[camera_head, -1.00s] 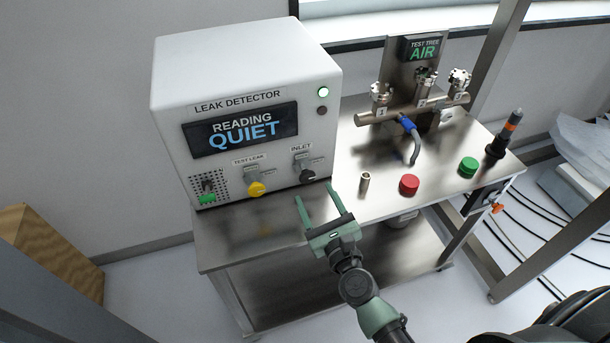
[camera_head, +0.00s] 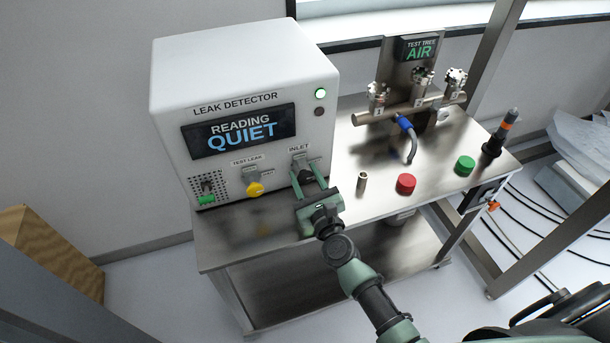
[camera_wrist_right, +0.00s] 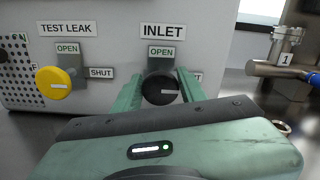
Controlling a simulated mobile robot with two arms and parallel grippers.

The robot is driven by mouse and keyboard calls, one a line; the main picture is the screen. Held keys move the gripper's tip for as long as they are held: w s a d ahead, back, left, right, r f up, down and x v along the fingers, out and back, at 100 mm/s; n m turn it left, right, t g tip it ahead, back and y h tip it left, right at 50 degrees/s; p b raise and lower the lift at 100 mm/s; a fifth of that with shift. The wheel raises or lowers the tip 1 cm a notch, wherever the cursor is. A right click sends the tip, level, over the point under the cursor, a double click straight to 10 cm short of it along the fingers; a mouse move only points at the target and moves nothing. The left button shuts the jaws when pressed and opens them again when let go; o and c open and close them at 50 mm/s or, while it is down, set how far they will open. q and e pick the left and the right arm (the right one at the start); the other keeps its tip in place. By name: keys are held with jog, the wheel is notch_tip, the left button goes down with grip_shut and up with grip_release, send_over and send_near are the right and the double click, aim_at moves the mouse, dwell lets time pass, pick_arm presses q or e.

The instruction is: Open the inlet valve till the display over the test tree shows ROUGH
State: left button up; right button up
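The inlet valve is a black knob (camera_wrist_right: 160,87) under the INLET label, with OPEN marked above it and a partly hidden SHUT mark at its right. Its white pointer line points right, toward SHUT. My right gripper (camera_head: 308,177) is at the knob, its green fingers (camera_wrist_right: 158,90) open on either side of it; I cannot tell whether they touch it. The display over the test tree (camera_head: 418,48) reads AIR. The leak detector (camera_head: 240,80) display reads QUIET. My left gripper is not in view.
The yellow test leak knob (camera_wrist_right: 54,82) is just left of the inlet knob. A small metal cylinder (camera_head: 362,182), a red button (camera_head: 405,184) and a green button (camera_head: 464,166) stand on the bench at the right. The test tree pipe (camera_head: 400,112) is behind them.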

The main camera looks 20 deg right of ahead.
grip_shut()
jog(key=shift+n, duration=0.4)
jog(key=n, duration=0.3)
jog(key=shift+n+p, duration=0.3)
jog(key=n+p, duration=0.1)
jog(key=n, duration=0.3)
jog(key=shift+a+n, duration=0.1)
jog(key=shift+n, duration=0.2)
jog(key=n+p, duration=0.1)
jog(key=n, duration=0.3)
jog(key=shift+f+n, duration=0.1)
jog(key=shift+n, duration=0.2)
jog(key=shift+f+n+p, duration=0.15)
jog(key=shift+n+p, duration=0.3)
jog(key=shift+n, duration=1.65)
